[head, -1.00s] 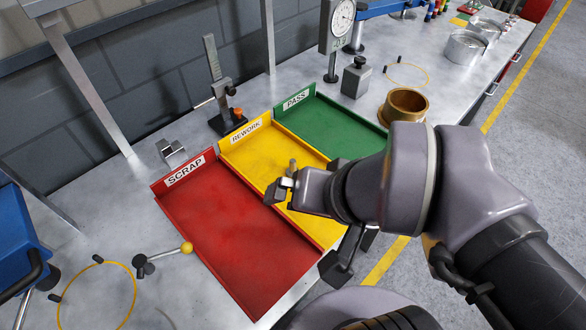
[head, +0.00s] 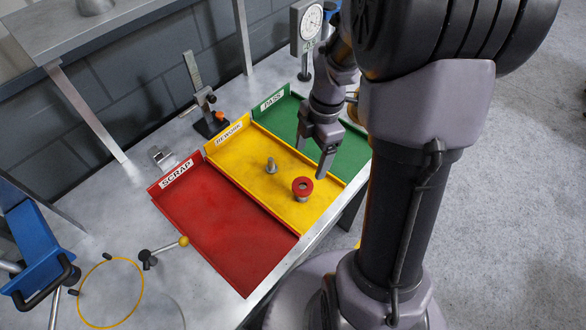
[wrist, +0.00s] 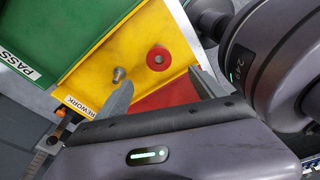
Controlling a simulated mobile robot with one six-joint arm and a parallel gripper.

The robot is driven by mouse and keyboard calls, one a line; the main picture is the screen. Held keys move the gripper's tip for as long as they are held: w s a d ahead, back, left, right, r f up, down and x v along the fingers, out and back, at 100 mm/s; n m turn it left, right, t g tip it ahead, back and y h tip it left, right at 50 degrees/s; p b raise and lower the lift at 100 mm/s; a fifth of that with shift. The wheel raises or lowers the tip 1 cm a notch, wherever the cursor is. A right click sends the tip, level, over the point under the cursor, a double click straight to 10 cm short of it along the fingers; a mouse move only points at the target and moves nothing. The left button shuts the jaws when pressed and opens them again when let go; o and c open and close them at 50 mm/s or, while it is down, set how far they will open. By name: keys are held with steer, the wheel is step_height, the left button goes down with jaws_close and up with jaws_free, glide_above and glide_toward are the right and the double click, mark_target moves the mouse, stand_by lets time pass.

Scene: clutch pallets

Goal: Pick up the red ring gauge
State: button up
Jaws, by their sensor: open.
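The red ring gauge (head: 302,186) is in the yellow REWORK tray (head: 240,152), near its front end. Its top face is red with a dark hole, and a grey metal part shows below it. It also shows in the wrist view (wrist: 157,59), with its face towards the camera. My gripper (head: 310,161) is open and empty, above the border of the yellow and green trays. In the wrist view, my gripper's (wrist: 162,78) two fingers point towards the yellow tray. The ring lies beyond the fingertips, apart from them.
A grey bolt-like part (head: 271,166) stands in the yellow tray, left of the ring. The red SCRAP tray (head: 225,220) is empty on the left. The green PASS tray (head: 345,160) is on the right, partly behind my arm. A dial gauge (head: 308,25) stands behind.

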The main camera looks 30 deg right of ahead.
mark_target(302, 188)
steer(key=f+b, duration=0.1)
steer(key=f, duration=0.2)
steer(key=a+f+b, duration=0.1)
steer(key=f, duration=0.3)
steer(key=f+b, duration=0.1)
steer(key=f, duration=0.3)
steer(key=shift+w+a+f, duration=0.15)
steer(key=shift+a, duration=0.05)
steer(key=shift+c, duration=0.3)
